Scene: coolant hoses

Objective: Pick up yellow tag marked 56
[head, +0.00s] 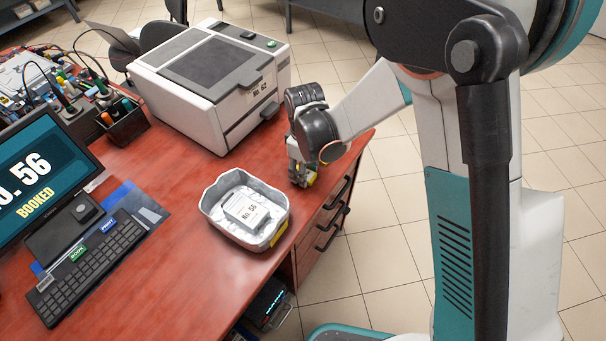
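My gripper (302,179) points down at the right edge of the red desk, beyond the metal tray and in front of the printer. A small yellow piece (311,177) shows at its fingertips; it is too small to read, and I cannot tell whether it is a tag or is held. The fingers are small and partly hidden, so their opening is unclear. A white block marked No. 56 (246,211) lies in the metal tray (212,208). A yellow label (278,234) is on the tray's right side, with no readable marking.
A white printer marked No. 62 (213,85) stands at the back. A monitor reading 56 BOOKED (38,180), a keyboard (88,268) and a pen holder (124,122) are at left. Desk drawers (325,220) face right. Bare desk lies between tray and printer.

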